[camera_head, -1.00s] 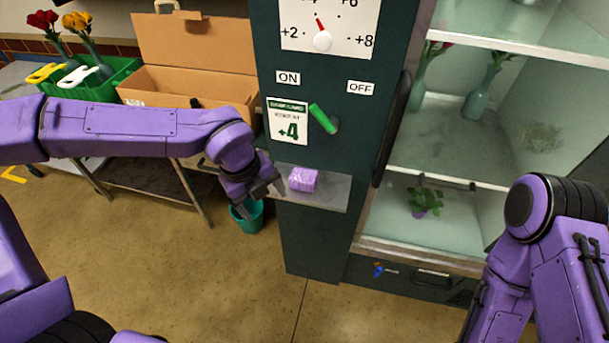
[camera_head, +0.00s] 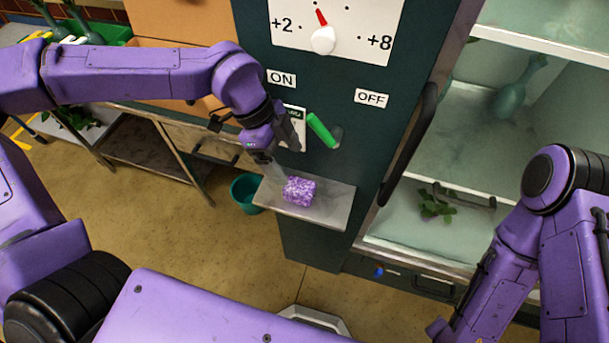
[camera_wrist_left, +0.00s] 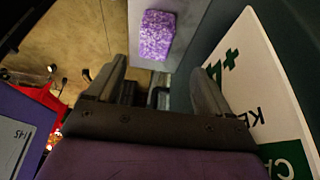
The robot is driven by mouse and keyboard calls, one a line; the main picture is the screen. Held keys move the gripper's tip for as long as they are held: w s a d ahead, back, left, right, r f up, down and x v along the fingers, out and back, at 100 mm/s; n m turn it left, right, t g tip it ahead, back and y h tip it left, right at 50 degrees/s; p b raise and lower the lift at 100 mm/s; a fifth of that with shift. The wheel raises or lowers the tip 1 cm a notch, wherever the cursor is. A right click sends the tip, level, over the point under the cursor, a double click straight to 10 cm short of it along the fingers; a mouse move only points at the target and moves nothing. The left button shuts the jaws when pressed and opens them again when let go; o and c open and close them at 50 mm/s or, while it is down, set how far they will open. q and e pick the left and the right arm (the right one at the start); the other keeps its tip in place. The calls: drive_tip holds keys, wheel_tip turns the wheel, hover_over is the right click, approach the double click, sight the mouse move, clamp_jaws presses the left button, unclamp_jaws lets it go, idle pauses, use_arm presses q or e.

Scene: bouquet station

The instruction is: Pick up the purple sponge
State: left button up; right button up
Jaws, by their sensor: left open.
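The purple sponge (camera_head: 299,191), a mottled purple-and-white block, lies on a small grey metal shelf (camera_head: 335,200) that juts from the dark green cabinet column. My left gripper (camera_head: 286,160) is open and empty, up and to the left of the sponge, with its fingers pointing down toward the shelf. In the left wrist view the sponge (camera_wrist_left: 157,35) lies beyond the open fingertips (camera_wrist_left: 158,70), roughly in line with the gap between them. A gap separates fingers and sponge. My right arm (camera_head: 560,190) is at the right; its gripper does not show.
A green lever (camera_head: 322,129) and a white sign (camera_head: 294,122) on the column are close beside my left gripper. A teal bucket (camera_head: 246,193) stands on the floor left of the shelf. The glass display cabinet (camera_head: 450,150) with plants is at the right.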

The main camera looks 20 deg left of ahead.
sight(298, 185)
use_arm(q)
drive_tip(key=x, duration=0.2)
drive_tip(key=p+x, duration=0.1)
drive_tip(key=x, duration=0.2)
drive_tip(key=p+x, duration=0.1)
drive_tip(key=x, duration=0.2)
drive_tip(key=shift+s+f, duration=0.2)
drive_tip(key=shift+s, duration=0.15)
drive_tip(key=shift+d+f, duration=0.1)
drive_tip(key=shift+f, duration=0.35)
drive_tip(key=c, duration=1)
